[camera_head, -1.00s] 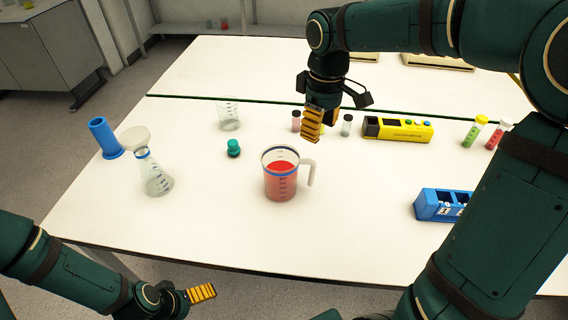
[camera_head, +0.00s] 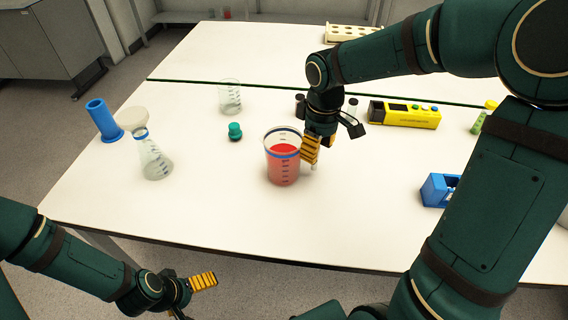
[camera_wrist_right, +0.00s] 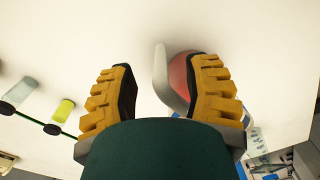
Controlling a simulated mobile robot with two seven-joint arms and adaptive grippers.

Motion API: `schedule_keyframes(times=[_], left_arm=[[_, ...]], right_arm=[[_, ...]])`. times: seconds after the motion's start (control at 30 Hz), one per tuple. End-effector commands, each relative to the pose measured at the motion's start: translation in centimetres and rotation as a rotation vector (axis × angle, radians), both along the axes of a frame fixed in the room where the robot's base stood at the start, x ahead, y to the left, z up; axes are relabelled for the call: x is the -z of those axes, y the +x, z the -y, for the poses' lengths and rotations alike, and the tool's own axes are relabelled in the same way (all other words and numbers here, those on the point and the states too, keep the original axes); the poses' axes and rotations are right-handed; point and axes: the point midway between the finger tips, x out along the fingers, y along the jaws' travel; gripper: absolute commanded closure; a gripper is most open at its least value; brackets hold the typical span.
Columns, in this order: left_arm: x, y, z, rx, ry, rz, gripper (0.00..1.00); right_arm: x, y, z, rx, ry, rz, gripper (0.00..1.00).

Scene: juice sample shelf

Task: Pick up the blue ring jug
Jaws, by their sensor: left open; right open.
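The blue ring jug (camera_head: 283,165) is a clear jug with a blue band near its rim and red liquid inside. It stands upright near the middle of the white table. My right gripper (camera_head: 320,150) is open, pointing down at the jug's right side, and covers most of the handle. In the right wrist view the jug's pale handle (camera_wrist_right: 161,75) lies between the two open fingers (camera_wrist_right: 160,95). One finger partly overlaps the jug body (camera_wrist_right: 182,76) in that view. Whether anything touches, I cannot tell. My left gripper (camera_head: 203,281) is open and empty, off the table's front edge.
A flask (camera_head: 153,158) with a pale funnel, a blue cylinder (camera_head: 103,120), a teal stopper (camera_head: 235,131) and a beaker (camera_head: 230,97) stand left. A yellow device (camera_head: 404,114) and blue rack (camera_head: 437,190) are right. Table (camera_head: 200,215) front is clear.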

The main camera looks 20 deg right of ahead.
Motion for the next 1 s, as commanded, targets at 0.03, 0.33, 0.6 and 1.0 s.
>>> schedule_keyframes(times=[0.03, 0.33, 0.6, 1.0], left_arm=[[0.5, 0.1, 0.0, -0.001, 0.0, 0.002, 0.0], [0.7, 0.2, 0.0, -0.001, 0.0, 0.004, 0.0], [0.7, 0.2, 0.0, -0.001, 0.0, 0.004, 0.0], [0.7, 0.1, 0.0, -0.001, 0.0, 0.004, 0.0]], right_arm=[[1.1, -0.1, -0.1, -0.001, 0.001, -0.003, 0.51], [2.3, 0.0, -0.1, -0.001, 0.0, 0.001, 0.51], [2.3, 0.0, -0.1, -0.001, 0.0, 0.001, 1.0], [2.2, 0.0, -0.1, 0.0, 0.0, 0.001, 1.0]])
